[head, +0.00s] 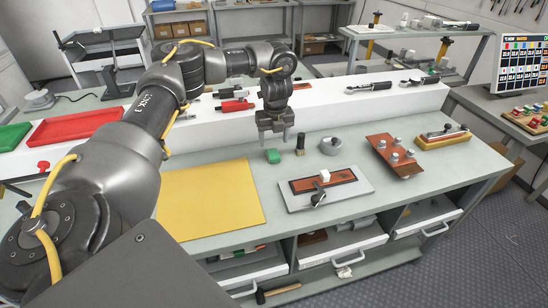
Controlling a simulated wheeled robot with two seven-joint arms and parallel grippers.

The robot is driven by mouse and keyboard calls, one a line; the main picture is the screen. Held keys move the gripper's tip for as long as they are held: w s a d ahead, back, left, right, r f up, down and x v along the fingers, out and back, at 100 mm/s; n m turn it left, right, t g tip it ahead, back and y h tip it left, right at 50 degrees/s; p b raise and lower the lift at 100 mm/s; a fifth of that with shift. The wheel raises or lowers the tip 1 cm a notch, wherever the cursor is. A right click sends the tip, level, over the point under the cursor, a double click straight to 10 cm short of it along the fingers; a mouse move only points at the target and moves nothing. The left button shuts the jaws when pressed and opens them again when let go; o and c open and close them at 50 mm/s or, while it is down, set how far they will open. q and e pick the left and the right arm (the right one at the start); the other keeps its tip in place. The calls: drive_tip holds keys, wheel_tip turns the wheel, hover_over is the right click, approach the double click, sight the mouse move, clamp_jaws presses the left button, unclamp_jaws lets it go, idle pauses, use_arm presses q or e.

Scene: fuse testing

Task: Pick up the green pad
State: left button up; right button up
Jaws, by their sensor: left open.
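A small green block (273,156), which looks like the green pad, lies on the grey-green workbench (240,145). My left gripper (275,138) is above it, pointing down, with its fingers apart and nothing visible between them. The fingertips look a little above the green pad and not touching it. My right gripper is out of the picture.
A yellow mat (208,198) lies left of the pad. To its right are a dark cylinder (301,144), a grey ring-shaped part (331,145), a grey plate with a brown fixture (325,187) and a brown board (394,155). A white raised ledge (335,115) runs behind.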

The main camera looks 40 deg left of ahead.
sight(273, 153)
use_arm(q)
drive_tip(key=shift+w+f, duration=0.2)
drive_tip(key=shift+f, duration=0.75)
drive_tip(key=shift+s, duration=0.15)
drive_tip(key=shift+f, duration=0.25)
drive_tip(key=f, duration=0.1)
drive_tip(key=f+p, duration=0.1)
drive_tip(key=f, duration=0.2)
drive_tip(key=shift+w+a, duration=0.25)
drive_tip(key=shift+a, duration=0.15)
drive_tip(key=shift+f+p, duration=0.2)
drive_tip(key=shift+p, duration=0.1)
drive_tip(key=shift+f, duration=0.1)
drive_tip(key=c, duration=1.1)
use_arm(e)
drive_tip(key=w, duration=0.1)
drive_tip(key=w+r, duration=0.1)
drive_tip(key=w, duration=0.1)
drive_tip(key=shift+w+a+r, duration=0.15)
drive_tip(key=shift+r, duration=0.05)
use_arm(q)
drive_tip(key=shift+o, duration=0.2)
